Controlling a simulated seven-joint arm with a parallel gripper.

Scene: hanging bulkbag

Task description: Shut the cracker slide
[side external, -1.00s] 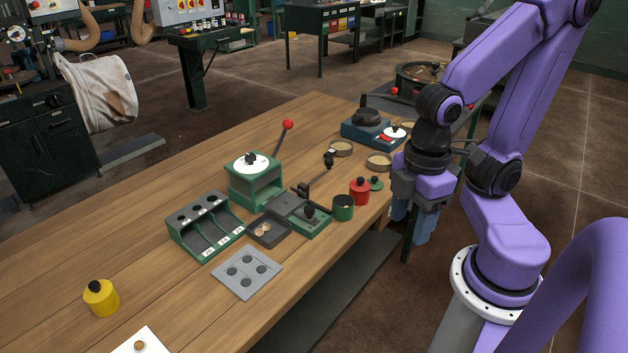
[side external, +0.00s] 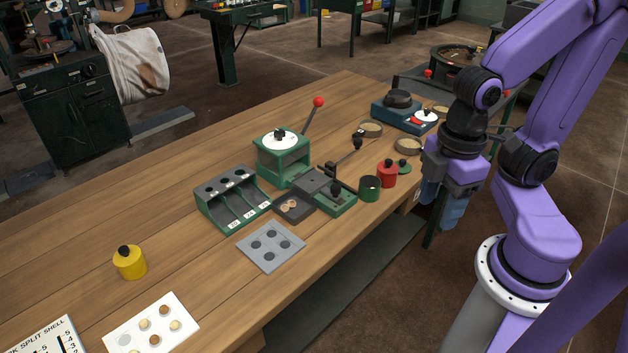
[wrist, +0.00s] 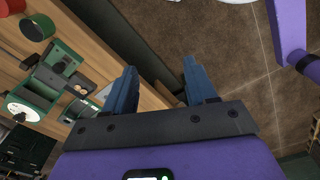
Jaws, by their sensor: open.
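A low green unit (side external: 345,207) with a grey sliding plate (side external: 311,181), an upright black knob (side external: 336,189) and a dark lever (side external: 345,157) stands near the table's front edge; I take it for the cracker and its slide. It also shows at the left of the wrist view (wrist: 66,57). I cannot tell how far the slide is open. My gripper (side external: 443,204) hangs beyond the table's right edge, pointing down, apart from the unit. In the wrist view my gripper (wrist: 160,88) has its blue fingers spread, with nothing between them.
Beside the unit stand a green cup (side external: 369,190), a red canister (side external: 387,175), a dark tray (side external: 294,208) and a green press (side external: 283,162) with a red-knobbed lever.

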